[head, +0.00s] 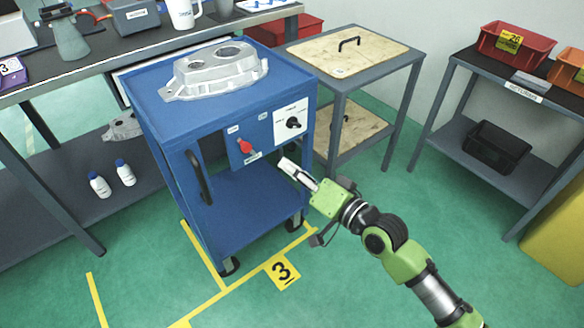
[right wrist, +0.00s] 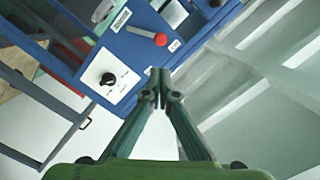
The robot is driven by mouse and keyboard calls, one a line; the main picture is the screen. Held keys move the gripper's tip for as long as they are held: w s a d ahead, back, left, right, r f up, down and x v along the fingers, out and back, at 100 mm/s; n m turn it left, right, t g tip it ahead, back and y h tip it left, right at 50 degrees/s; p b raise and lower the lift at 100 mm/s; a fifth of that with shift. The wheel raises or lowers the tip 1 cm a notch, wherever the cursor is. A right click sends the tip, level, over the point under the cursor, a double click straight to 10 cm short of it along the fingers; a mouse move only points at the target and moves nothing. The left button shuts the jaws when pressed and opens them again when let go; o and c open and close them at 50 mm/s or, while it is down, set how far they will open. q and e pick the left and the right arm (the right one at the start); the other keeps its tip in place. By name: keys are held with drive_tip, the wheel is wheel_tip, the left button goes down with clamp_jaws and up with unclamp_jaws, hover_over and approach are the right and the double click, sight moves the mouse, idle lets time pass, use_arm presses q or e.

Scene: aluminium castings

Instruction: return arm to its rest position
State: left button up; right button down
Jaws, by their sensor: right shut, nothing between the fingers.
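My right gripper (head: 289,166) is shut and empty in front of the blue cart (head: 215,118), near its control panel. In the right wrist view its two fingers (right wrist: 160,82) meet at the tips, with nothing between them. The panel carries a red-handled lever (head: 244,146) and a black knob (head: 293,123) on a white plate. The right wrist view also shows the red knob end (right wrist: 160,40) and the black knob (right wrist: 108,79), both apart from the fingers. My right arm (head: 390,240) reaches in from the lower right. My left gripper is not in view.
An aluminium casting (head: 215,72) lies on the cart top. A grey table with a wooden board (head: 345,50) stands behind it. Green floor in front is clear.

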drive_tip(key=shift+s+d, duration=0.2)
drive_tip(key=shift+s, duration=0.1)
